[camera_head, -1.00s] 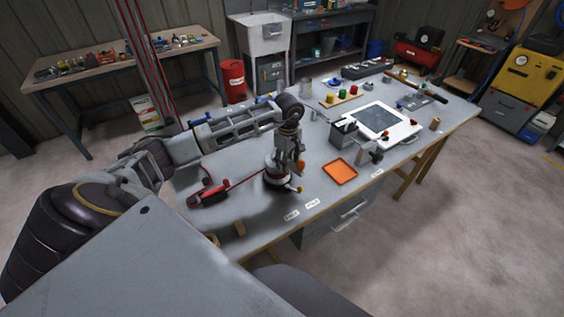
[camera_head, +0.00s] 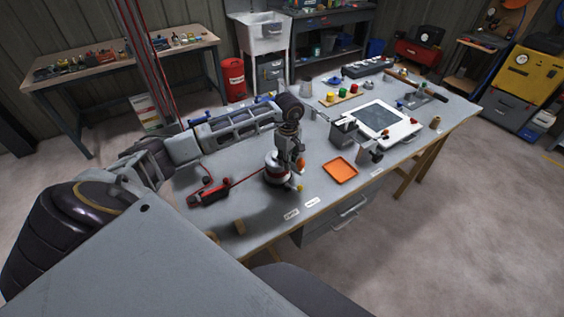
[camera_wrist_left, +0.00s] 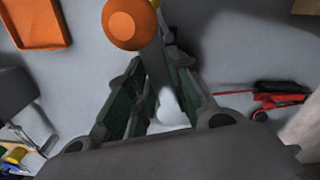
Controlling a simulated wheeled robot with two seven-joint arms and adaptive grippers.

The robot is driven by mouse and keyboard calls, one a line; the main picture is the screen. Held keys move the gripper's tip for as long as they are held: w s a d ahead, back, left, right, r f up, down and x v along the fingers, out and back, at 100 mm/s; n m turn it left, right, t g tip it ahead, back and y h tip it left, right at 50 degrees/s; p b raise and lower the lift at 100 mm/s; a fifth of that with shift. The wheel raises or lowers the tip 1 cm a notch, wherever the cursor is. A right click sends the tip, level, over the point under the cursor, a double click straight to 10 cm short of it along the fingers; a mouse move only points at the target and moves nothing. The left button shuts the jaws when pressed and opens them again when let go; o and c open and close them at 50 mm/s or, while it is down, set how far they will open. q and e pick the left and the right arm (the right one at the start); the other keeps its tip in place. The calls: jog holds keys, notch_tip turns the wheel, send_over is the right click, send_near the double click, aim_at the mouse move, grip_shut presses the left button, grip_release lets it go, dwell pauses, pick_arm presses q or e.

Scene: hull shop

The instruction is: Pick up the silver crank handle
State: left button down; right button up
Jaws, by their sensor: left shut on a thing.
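The silver crank handle (camera_wrist_left: 157,65) shows in the left wrist view as a grey bar that runs in between my left gripper's fingers. A round orange knob (camera_wrist_left: 130,24) sits at its far end, and it also shows in the head view (camera_head: 301,164). My left gripper (camera_wrist_left: 155,105) is shut on the handle. In the head view my left gripper (camera_head: 289,166) points down over the near part of the workbench, close to a round silver and red piece (camera_head: 275,176). The fingers hide part of the handle. My right gripper is not in view.
An orange tray (camera_head: 340,171) lies right of my left gripper. A red tool (camera_head: 209,194) with a red cord lies to the left. A grey box (camera_head: 343,133) and a white-framed panel (camera_head: 408,129) stand farther right. The grey bench (camera_head: 225,219) has bare room near its front edge.

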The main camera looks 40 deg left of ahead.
pick_arm(q)
jog(key=shift+r, duration=0.15)
jog(key=shift+r, duration=0.85)
notch_tip(320, 180, up, 8)
jog(key=b, duration=0.1)
jog(key=shift+b, duration=0.35)
jog(key=shift+d+r, duration=0.1)
dwell(0.4)
